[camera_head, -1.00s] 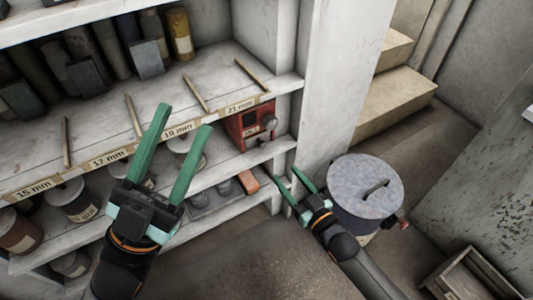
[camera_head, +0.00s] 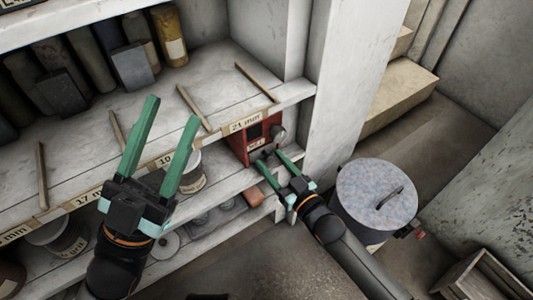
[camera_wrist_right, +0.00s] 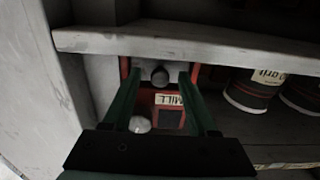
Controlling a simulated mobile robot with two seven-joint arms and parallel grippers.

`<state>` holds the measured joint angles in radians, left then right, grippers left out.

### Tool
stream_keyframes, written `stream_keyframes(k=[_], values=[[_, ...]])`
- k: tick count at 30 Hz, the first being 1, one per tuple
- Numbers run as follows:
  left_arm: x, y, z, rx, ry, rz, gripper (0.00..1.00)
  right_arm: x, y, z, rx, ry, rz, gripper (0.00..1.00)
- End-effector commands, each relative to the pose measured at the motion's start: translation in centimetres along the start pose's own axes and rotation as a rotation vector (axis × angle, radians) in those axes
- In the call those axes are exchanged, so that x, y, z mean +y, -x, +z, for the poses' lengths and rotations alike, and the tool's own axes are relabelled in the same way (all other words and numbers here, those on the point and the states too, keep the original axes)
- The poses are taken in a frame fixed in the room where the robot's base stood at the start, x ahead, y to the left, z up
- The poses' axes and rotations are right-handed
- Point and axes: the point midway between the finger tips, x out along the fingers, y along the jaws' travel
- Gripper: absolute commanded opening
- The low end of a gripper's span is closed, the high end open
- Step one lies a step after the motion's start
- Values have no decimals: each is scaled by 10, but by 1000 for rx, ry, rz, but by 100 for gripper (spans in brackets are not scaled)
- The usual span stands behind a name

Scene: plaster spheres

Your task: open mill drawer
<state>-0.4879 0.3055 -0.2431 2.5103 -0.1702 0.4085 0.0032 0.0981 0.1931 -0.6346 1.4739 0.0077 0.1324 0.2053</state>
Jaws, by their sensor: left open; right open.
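The red mill (camera_head: 242,146) stands on the shelf below the one with the size labels, near the white post. In the right wrist view the mill's label (camera_wrist_right: 168,100) reads MILL upside down, and a dark round knob (camera_wrist_right: 160,76) shows on the mill's front. My right gripper (camera_head: 272,160) is open in front of the mill, its fingers on either side of the dark knob in the wrist view. Contact cannot be told. My left gripper (camera_head: 173,110) is open and empty, in front of the shelves.
A grey lidded bin (camera_head: 376,196) stands on the floor beside my right forearm. The white post (camera_head: 350,75) rises right of the mill. Labelled jars (camera_head: 192,176) and a brick-coloured block (camera_head: 250,196) are on the lower shelves. A wooden crate (camera_head: 478,280) is at lower right.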

Motion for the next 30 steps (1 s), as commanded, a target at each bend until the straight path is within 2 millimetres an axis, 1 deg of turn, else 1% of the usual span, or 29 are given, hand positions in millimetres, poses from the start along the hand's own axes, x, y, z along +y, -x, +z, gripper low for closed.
stream_keyframes(k=[11,27,30], values=[[2,1,1,0,1,12,50,-1,-1,0,0,0,0,59],[2,1,0,3,2,4,50,-1,-1,0,0,0,0,0],[1,1,0,3,3,2,50,-1,-1,0,0,0,0,0]])
